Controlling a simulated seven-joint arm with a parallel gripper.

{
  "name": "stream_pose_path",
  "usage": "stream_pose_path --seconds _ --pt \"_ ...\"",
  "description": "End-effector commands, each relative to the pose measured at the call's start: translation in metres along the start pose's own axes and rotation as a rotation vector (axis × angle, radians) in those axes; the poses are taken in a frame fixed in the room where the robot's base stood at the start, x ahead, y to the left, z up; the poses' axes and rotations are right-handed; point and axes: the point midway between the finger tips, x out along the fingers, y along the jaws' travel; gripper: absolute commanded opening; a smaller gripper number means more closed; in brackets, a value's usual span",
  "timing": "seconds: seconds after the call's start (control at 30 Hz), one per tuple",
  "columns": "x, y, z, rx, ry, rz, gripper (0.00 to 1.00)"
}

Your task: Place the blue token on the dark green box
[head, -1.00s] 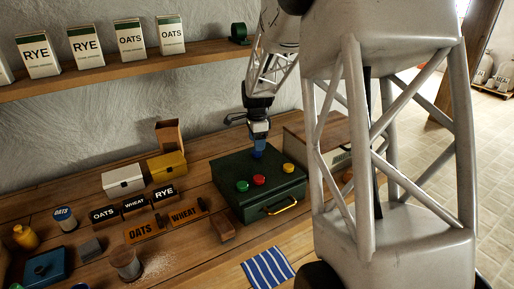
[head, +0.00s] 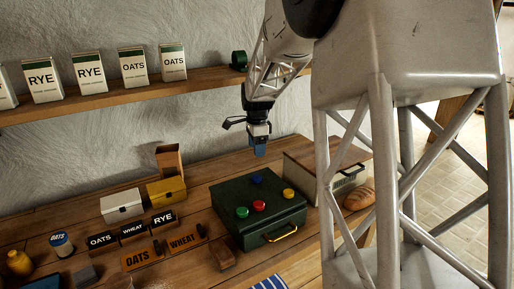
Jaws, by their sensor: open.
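The dark green box (head: 232,198) stands on the wooden bench, with a yellow handle on its front. The blue token (head: 256,180) lies on its lid, towards the back. Green (head: 241,212), red (head: 259,206) and yellow (head: 288,194) tokens also lie on the lid. My gripper (head: 259,152) points down above the box, open and clear of the blue token. Its bluish fingertips are small in this view.
A wooden bin (head: 298,160) and a loaf of bread (head: 359,198) are right of the box. Label blocks (head: 132,232), a white box (head: 121,206) and a yellow box (head: 166,191) stand to the left. A shelf (head: 120,102) with cartons runs behind. My arm hides the right side.

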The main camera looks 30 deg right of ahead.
Motion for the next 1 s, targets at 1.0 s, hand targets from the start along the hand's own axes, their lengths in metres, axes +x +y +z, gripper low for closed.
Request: stream_pose_path --seconds 1.0 --pt "-0.056 0.132 0.085 -0.589 0.025 -0.076 0.63"
